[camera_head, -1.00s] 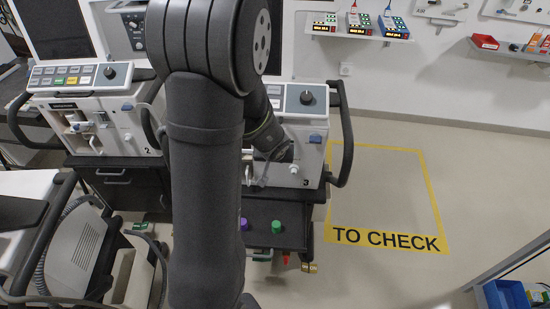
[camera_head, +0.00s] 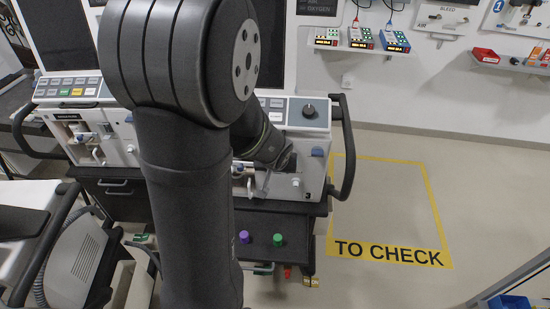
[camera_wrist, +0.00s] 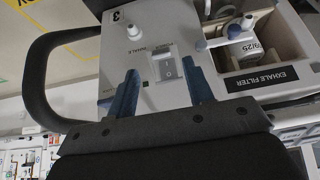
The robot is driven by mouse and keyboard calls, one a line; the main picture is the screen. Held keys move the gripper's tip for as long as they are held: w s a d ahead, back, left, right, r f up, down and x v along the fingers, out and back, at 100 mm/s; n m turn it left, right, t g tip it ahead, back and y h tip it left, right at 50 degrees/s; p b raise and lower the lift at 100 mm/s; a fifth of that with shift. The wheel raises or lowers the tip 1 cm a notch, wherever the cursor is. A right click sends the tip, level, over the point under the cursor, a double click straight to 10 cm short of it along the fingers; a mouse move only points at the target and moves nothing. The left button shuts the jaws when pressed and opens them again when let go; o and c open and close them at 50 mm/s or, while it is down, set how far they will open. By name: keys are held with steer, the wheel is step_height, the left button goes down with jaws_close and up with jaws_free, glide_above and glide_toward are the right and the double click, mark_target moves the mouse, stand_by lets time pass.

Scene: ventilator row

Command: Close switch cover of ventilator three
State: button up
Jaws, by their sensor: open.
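Ventilator three (camera_head: 312,175) stands in the middle of the head view, its front panel partly hidden behind my arm. In the wrist view its white front (camera_wrist: 120,55) carries the number 3 and an INHALE label. A small switch (camera_wrist: 164,68) in a pale recessed frame sits there, between the fingertips in the picture. A pale, partly see-through area lies below it, but I cannot clearly make out the cover or its angle. My gripper (camera_wrist: 160,67) is open, its two blue fingers apart and pointing at the panel. I cannot tell whether a finger touches anything.
An open compartment (camera_wrist: 255,45) with a filter and the EXHALE FILTER label lies right of the switch in the wrist view. A dark handle (camera_wrist: 55,75) curves at the left. Ventilator two (camera_head: 95,130) stands left in the head view. The yellow-marked floor (camera_head: 385,205) at right is clear.

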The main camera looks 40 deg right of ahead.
steer(key=v, duration=1.2)
steer(key=shift+r, duration=0.2)
steer(key=shift+g+y, duration=0.5)
steer(key=shift+g, duration=0.1)
steer(key=x, duration=0.5)
steer(key=w+d+x, duration=0.1)
steer(key=x, duration=0.5)
steer(key=w+r+x, duration=0.1)
steer(key=x, duration=0.5)
steer(key=shift+w+d+f, duration=0.1)
steer(key=shift+w+d, duration=0.1)
steer(key=shift+d, duration=0.25)
steer(key=shift+c, duration=0.2)
steer(key=c, duration=1)
